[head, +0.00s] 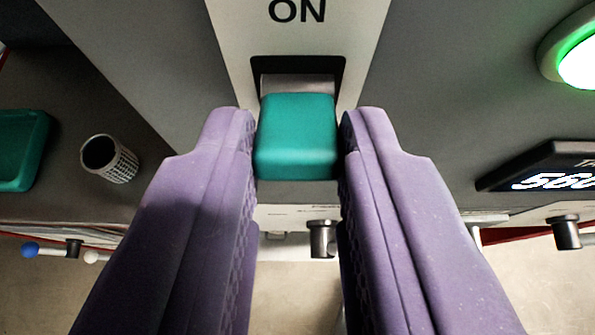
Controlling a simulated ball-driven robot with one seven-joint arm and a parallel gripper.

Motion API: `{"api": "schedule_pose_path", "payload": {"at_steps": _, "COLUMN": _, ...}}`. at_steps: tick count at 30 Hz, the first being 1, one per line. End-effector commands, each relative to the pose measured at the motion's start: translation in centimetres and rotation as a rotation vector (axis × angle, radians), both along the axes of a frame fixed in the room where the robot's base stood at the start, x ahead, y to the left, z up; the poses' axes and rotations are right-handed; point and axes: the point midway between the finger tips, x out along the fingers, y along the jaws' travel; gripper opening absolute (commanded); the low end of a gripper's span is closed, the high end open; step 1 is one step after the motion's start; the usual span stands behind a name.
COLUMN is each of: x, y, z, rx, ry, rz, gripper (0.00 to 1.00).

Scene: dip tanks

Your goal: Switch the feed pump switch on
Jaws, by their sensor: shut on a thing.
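The switch has a teal, rounded block-shaped handle (296,136) in the middle of the head view. It comes out of a dark slot in a pale switch plate (238,40). The word ON is printed on the plate above the slot. A grey metal part shows in the slot just above the handle. My gripper (297,140) has two purple fingers, one on each side of the handle, and is shut on it. The handle's underside and the lower part of the slot are hidden.
A lit green lamp (578,58) and a digital display (548,172) are on the right. On the left are a teal part (20,150) and a perforated metal cylinder (108,158). Metal fittings (322,238) show below, above a pale floor.

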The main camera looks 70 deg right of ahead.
Motion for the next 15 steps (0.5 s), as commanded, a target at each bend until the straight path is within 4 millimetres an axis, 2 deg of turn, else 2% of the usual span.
{"api": "schedule_pose_path", "payload": {"at_steps": 15, "x": 0.06, "y": -0.19, "z": 0.36, "rx": 0.070, "ry": 0.026, "rz": -0.001, "gripper": 0.00}}
